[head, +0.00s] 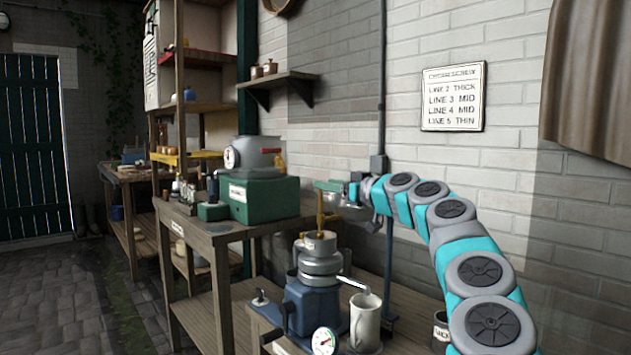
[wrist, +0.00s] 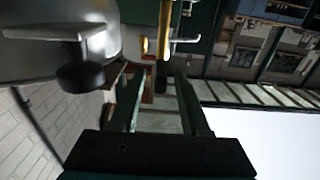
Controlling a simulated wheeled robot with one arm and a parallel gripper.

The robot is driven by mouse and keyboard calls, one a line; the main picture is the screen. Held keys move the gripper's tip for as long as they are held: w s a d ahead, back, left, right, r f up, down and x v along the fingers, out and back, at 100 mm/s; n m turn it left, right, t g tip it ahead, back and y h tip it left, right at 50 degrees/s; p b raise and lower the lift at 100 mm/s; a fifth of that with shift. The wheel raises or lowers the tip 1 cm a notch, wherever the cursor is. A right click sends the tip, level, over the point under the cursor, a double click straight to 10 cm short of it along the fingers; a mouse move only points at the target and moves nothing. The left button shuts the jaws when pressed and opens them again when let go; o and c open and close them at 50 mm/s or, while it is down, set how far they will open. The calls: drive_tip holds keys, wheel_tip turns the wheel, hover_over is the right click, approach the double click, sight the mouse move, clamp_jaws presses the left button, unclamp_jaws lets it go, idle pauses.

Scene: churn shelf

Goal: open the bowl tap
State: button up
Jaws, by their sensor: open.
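A blue separator (head: 312,302) with stacked metal bowls stands on the bench in the head view. A brass upright (head: 321,212), which looks like the bowl tap, rises from its top. My gripper (head: 330,187) is just above and beside this brass piece, reaching in from the right. In the wrist view, my gripper (wrist: 160,80) is open, with nothing visible between its dark fingers. The brass piece (wrist: 165,32), with a pale cross handle (wrist: 184,40), shows just beyond the fingertips. I cannot tell whether the fingers touch it, or how the tap is set.
A white mug (head: 366,322) stands by the separator's spout, with a dial (head: 323,341) in front. A grey pot (head: 258,155) sits on a green scale (head: 262,200) at left. A pipe (head: 382,110) runs down the wall behind my gripper. The floor at left is clear.

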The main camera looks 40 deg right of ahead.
drive_tip(key=shift+w+a+p, duration=0.2)
drive_tip(key=shift+w+p, duration=0.45)
drive_tip(key=shift+w, duration=1.8)
drive_tip(key=shift+c, duration=0.3)
clamp_jaws()
